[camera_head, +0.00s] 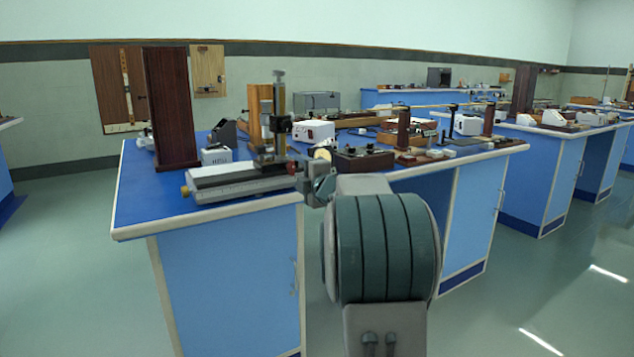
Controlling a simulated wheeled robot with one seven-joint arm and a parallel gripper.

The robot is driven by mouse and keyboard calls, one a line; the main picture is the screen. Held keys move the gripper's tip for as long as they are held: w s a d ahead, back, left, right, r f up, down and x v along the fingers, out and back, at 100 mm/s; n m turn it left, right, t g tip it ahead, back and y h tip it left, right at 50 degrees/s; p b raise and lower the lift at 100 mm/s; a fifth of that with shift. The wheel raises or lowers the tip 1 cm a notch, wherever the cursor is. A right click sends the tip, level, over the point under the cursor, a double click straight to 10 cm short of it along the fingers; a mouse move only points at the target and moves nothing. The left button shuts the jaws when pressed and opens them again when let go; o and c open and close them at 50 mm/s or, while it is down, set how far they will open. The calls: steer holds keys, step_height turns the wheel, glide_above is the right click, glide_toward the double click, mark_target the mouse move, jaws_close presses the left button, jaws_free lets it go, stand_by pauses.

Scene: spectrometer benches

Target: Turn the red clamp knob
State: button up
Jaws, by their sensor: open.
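The red clamp knob (292,167) is a small dark red shape at the right end of the spectrometer slide (235,181), a long low metal and white bench with a vertical post. My gripper (305,170) is right at the knob, at its right side. The jaws are open. The gripper is small here and seen partly from behind, so I cannot tell whether its fingers are around the knob or touching it. My arm's large rounded link fills the lower middle and hides part of the bench front.
The blue bench top (140,195) carries a tall dark wooden block (170,108), a white box (313,132), a dark wooden box (363,158) with knobs, and several other instruments. Other blue benches stand at the right. The floor at the left (70,240) is clear.

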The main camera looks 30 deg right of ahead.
steer(key=s+p, duration=0.1)
steer(key=s, duration=0.8)
steer(key=shift+s+d, duration=0.15)
steer(key=shift+s, duration=0.05)
steer(key=s+a+r+m+g+h+p, duration=0.55)
steer(key=r+m+p, duration=0.5)
steer(key=p, duration=0.55)
steer(key=s+a+r+m+g+y+p, duration=0.1)
steer(key=s+a+m+g+p, duration=0.3)
steer(key=s+a+p, duration=0.4)
steer(key=s+a+r+m+g+y+p, duration=0.2)
steer(key=s+a+p, duration=0.6)
steer(key=s, duration=0.9)
steer(key=m+g+y+p, duration=0.2)
steer(key=g, duration=0.1)
steer(key=shift+a+r+g, duration=0.25)
steer(key=shift+a+g, duration=0.1)
steer(key=shift+w, duration=0.1)
steer(key=shift+c, duration=0.3)
